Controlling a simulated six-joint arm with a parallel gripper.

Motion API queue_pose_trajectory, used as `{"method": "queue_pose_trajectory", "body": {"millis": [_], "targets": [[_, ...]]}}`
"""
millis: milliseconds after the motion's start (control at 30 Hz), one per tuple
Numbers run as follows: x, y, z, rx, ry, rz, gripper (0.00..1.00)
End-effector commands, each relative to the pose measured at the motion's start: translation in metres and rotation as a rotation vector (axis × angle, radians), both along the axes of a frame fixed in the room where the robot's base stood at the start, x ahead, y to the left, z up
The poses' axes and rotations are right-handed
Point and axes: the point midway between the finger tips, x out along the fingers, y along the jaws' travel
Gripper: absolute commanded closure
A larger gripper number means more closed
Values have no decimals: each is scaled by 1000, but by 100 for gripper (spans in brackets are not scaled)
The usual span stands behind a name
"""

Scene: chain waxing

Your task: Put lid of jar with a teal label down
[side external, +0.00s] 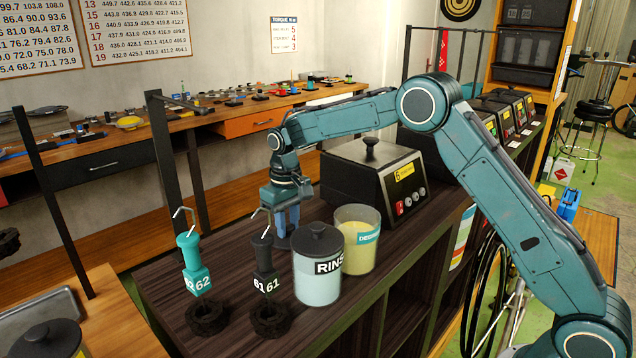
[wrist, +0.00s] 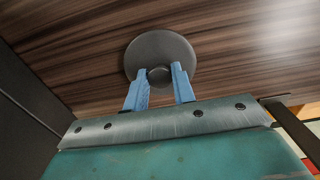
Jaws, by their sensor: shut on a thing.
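The jar with a teal label (side external: 357,255) stands open on the dark wooden bench top, with yellowish contents. My gripper (side external: 287,220) is left of this jar, behind the jar marked RINS. Its blue fingers point down and are shut on the knob of a round dark grey lid (wrist: 160,47). In the wrist view the fingers (wrist: 160,76) sit on either side of the knob, with wood grain behind the lid. In the side view the lid (side external: 279,242) is partly hidden and is at or just above the bench top; I cannot tell if it touches.
The lidded RINS jar (side external: 318,275) stands in front of my gripper. A black heater (side external: 370,175) stands behind.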

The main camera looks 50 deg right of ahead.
Motion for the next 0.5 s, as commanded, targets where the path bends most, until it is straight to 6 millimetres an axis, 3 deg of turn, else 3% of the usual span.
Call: {"method": "queue_pose_trajectory", "body": {"millis": [400,433,500], "targets": [[0,0,-3,0,1,0,100],[0,0,-3,0,0,0,69],[0,0,-3,0,0,0,55]]}}
